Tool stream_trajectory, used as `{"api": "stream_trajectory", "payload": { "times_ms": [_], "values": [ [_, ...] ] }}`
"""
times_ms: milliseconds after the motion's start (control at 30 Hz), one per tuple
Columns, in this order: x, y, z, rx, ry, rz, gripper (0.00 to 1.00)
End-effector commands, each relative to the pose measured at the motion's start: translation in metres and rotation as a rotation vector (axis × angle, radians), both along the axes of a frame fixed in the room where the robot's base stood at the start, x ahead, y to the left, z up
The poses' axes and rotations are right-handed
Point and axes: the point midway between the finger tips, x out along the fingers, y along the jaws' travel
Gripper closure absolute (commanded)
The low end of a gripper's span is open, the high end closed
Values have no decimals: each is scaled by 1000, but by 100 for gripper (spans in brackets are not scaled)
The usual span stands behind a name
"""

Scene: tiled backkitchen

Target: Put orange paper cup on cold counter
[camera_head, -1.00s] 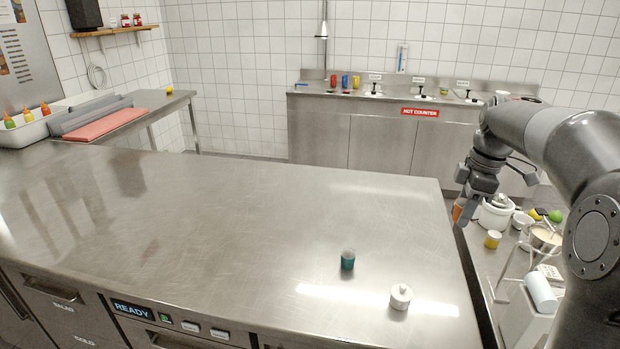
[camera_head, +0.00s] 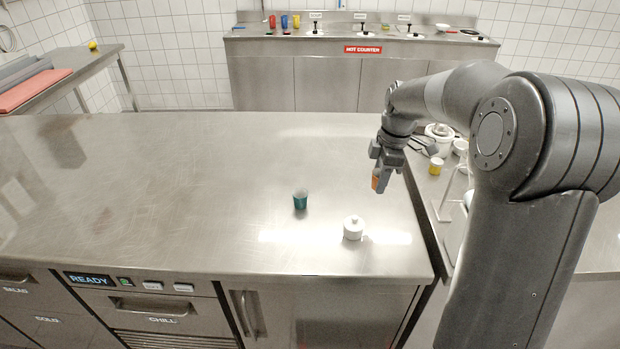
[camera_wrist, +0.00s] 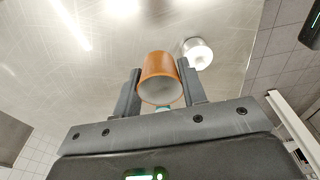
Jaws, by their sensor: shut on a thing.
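My gripper (camera_head: 382,172) is shut on the orange paper cup (camera_head: 375,182). In the wrist view the cup (camera_wrist: 160,75) sits between the two fingers, its pale round face toward the camera. In the head view the gripper holds it above the right part of the steel counter (camera_head: 200,180), which has drawers labelled SALAD, COLD and CHILL on its front. A teal cup (camera_head: 300,200) and a small white lidded pot (camera_head: 353,228) stand on this counter, to the left of and nearer than my gripper. Part of the orange cup is hidden by the fingers.
A second surface at the right holds a white pot (camera_head: 440,131), a yellow cup (camera_head: 436,166) and other items. The HOT COUNTER (camera_head: 363,49) is at the back wall. Red trays (camera_head: 32,88) lie at the far left. The counter's middle and left are clear.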

Motion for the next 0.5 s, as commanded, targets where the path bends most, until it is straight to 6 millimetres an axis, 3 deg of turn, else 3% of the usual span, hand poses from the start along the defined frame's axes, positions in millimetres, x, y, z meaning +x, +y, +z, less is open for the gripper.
{"api": "stream_trajectory", "payload": {
  "times_ms": [300,500],
  "values": [
    [26,67,-43,1,2,6,85],
    [38,95,-61,1,1,3,85]
  ]
}}
